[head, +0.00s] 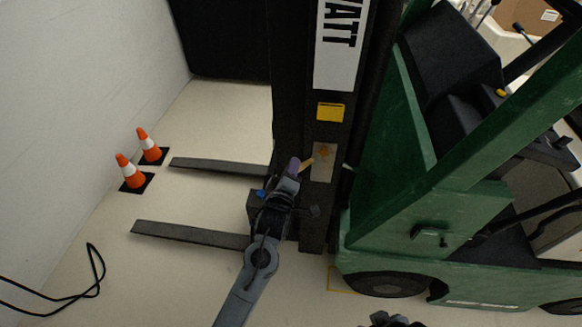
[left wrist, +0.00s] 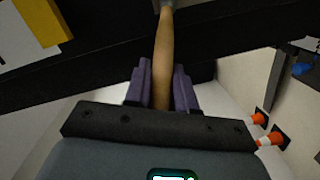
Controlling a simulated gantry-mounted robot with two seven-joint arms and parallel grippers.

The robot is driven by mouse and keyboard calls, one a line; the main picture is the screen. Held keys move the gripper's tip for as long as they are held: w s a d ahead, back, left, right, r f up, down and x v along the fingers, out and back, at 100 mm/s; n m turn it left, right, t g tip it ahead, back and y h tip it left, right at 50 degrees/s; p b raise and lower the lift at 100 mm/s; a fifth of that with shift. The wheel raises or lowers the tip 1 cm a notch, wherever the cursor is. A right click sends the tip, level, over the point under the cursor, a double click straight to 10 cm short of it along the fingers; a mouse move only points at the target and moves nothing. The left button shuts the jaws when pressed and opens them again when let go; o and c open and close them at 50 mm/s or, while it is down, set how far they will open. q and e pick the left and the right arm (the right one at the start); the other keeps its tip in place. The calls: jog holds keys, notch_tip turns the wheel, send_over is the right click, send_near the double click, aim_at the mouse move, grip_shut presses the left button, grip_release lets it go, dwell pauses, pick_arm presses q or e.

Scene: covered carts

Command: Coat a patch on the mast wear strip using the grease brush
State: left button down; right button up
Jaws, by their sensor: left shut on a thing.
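The mast wear strip (head: 321,172) is a pale upright plate on the dark mast, with a small amber smear on its upper part. My left gripper (head: 294,167) has purple fingers and is shut on the grease brush (head: 306,162). The brush's wooden handle (left wrist: 166,50) runs up between the fingers in the left wrist view, with a grey piece at the top edge. The brush reaches toward the strip's left side; its bristles are hidden, so I cannot tell whether it touches. A dark part at the bottom edge (head: 389,320) seems to be my right gripper, mostly cut off.
The green forklift (head: 405,220) stands to the right of the mast. Two forks (head: 190,234) reach left. Two traffic cones (head: 131,172) stand by the wall. A black cable lies lower left.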

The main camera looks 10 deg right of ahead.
pick_arm(q)
jog(key=shift+f, duration=0.3)
dwell(0.4)
jog(key=shift+f, duration=0.4)
jog(key=shift+f+b, duration=0.85)
jog(key=shift+f, duration=0.35)
notch_tip(320, 180, down, 3)
jog(key=shift+b, duration=0.8)
